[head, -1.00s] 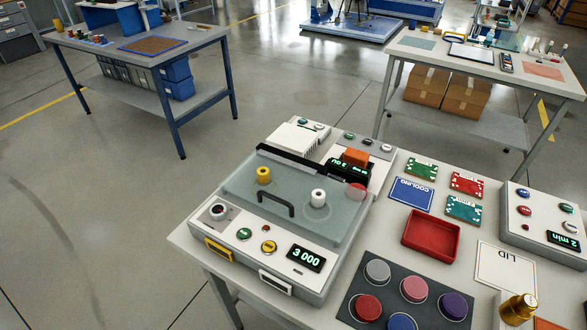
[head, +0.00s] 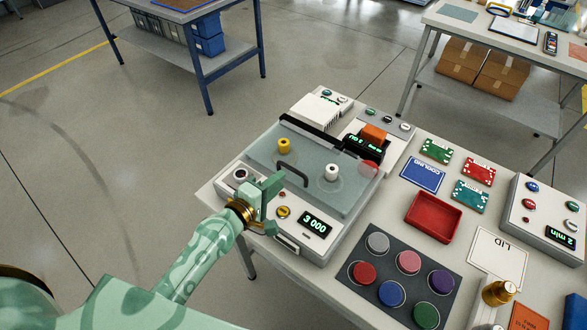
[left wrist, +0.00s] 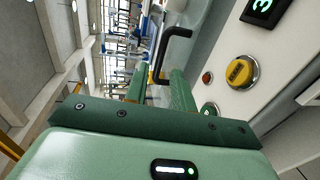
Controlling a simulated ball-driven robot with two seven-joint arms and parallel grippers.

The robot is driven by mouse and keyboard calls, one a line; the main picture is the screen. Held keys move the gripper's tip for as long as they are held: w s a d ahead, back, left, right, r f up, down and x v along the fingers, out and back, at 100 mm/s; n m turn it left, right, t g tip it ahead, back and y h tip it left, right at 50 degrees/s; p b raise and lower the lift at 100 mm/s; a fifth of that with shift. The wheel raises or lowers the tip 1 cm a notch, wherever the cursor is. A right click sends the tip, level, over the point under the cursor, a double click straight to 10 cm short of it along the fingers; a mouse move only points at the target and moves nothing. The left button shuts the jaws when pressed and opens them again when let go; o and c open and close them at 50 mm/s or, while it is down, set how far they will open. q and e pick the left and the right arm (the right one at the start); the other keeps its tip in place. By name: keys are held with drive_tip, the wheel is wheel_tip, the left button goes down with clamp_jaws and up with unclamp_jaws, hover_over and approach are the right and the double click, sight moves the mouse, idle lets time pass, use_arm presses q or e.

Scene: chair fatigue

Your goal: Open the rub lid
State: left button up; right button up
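The rub lid (head: 310,178) is a clear, greenish panel lying closed on top of the white machine (head: 270,232). A black bar handle (head: 291,174) stands near its front edge; it also shows in the left wrist view (left wrist: 176,34). My left gripper (head: 273,205) is at the machine's front left, just in front of the handle and apart from it. Its green fingers also show in the left wrist view (left wrist: 159,90), with a gap between them and nothing held. It hides part of the front panel. My right gripper is out of view.
Yellow (head: 284,146) and white (head: 331,173) knobs show at the lid. A red tray (head: 433,216) and a dark mat with coloured discs (head: 372,255) lie to the right.

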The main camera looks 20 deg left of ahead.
sight(292, 168)
use_arm(q)
drive_tip(key=b+x, duration=0.1)
drive_tip(key=x, duration=0.6)
drive_tip(key=shift+w, duration=0.15)
drive_tip(key=shift+a, duration=0.1)
clamp_jaws()
